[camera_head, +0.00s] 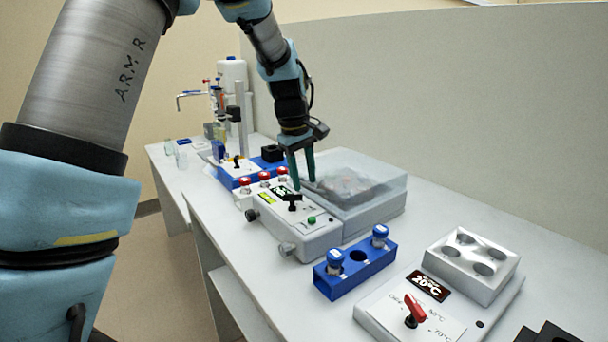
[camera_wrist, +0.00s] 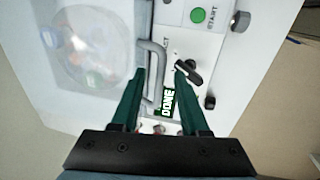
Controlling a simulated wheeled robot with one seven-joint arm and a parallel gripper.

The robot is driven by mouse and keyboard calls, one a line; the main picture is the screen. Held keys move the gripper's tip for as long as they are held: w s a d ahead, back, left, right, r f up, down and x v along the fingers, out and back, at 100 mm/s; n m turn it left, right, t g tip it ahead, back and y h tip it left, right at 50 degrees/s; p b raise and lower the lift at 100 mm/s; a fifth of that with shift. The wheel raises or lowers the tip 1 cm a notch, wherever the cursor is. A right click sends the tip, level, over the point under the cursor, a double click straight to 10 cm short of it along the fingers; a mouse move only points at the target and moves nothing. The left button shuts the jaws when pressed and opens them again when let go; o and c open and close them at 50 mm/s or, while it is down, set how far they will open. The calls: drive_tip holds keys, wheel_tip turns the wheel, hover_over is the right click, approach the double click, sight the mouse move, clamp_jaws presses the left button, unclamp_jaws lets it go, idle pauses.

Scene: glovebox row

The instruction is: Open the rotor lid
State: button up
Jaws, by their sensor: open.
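The centrifuge (camera_head: 318,232) stands on the bench with its clear rotor lid (camera_head: 375,170) down. Through the lid in the wrist view (camera_wrist: 45,95), the round rotor (camera_wrist: 85,50) shows blurred, with coloured spots. A grey bar handle (camera_wrist: 157,65) runs along the lid's front edge, beside the control panel. My gripper (camera_head: 304,185) is open above this edge. In the wrist view, the handle lies between the two green fingers of my gripper (camera_wrist: 161,71). I cannot tell whether they touch it. The display (camera_wrist: 168,106) reads DONE.
The panel carries a black knob (camera_head: 292,203) and a green START button (camera_head: 312,219). A blue rack (camera_head: 345,279) with capped vials and a heater block (camera_head: 470,262) stand to the right. Red-capped vials (camera_head: 264,177) stand left. A wall rises behind the bench.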

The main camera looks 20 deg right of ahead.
drive_tip(key=shift+c, duration=0.4)
clamp_jaws()
idle(1.0)
